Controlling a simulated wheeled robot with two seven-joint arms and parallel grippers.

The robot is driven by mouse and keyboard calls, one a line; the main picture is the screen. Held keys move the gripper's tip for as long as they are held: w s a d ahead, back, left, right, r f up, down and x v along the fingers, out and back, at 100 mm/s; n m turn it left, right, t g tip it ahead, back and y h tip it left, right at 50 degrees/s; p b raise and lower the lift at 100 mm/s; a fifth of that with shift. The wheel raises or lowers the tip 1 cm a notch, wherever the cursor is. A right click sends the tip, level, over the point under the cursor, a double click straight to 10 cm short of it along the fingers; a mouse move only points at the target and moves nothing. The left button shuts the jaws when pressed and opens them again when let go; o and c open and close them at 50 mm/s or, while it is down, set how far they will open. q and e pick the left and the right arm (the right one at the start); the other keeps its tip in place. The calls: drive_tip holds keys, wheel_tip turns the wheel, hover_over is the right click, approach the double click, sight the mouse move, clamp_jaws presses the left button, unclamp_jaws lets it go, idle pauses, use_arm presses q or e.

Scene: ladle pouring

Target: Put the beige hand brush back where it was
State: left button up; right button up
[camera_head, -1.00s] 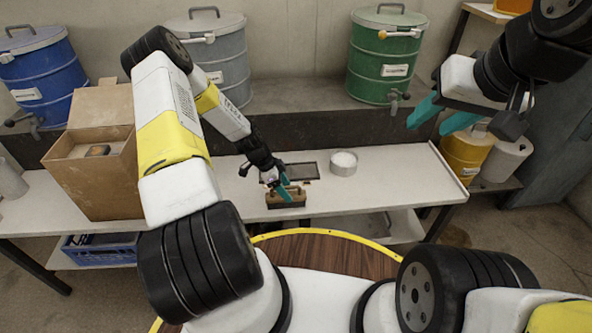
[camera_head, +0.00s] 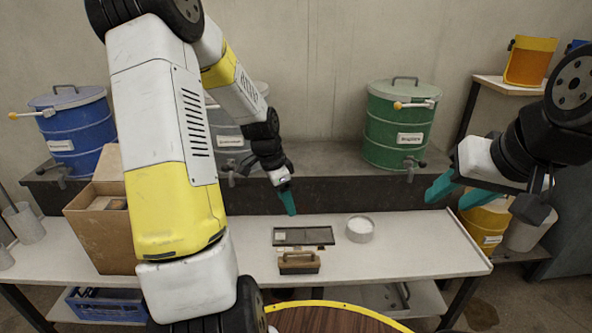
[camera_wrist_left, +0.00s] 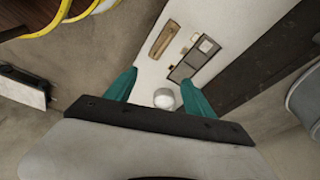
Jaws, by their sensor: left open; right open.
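The beige hand brush (camera_head: 299,263) lies on the white table near its front edge, just in front of a dark rectangular tray (camera_head: 290,236). The brush also shows in the left wrist view (camera_wrist_left: 164,38), lying free of the fingers. My left gripper (camera_head: 288,202) is open and empty, raised above the table behind the brush. My right gripper (camera_head: 456,191) is open and empty, up at the right, away from the brush.
A round white dish (camera_head: 360,229) stands right of the tray. An open cardboard box (camera_head: 103,225) stands on the left of the table. Blue (camera_head: 75,135) and green (camera_head: 400,125) drums stand on the ledge behind. The table's right part is clear.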

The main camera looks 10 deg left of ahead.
use_arm(q)
drive_tip(key=s+d+r+n+t+y, duration=0.15)
drive_tip(key=s+r, duration=0.25)
drive_tip(key=r, duration=0.4)
drive_tip(key=s+d+r+n+t, duration=0.1)
drive_tip(key=s+r+n, duration=0.2)
drive_tip(key=s+r, duration=0.3)
drive_tip(key=s+d+r+n+t+h, duration=0.1)
drive_tip(key=s+d+r+n+t, duration=0.1)
drive_tip(key=s+r+n, duration=0.4)
drive_tip(key=shift+s+d+r, duration=0.6)
drive_tip(key=shift+s+r, duration=0.5)
drive_tip(key=shift+s, duration=1.25)
drive_tip(key=shift+h, duration=0.25)
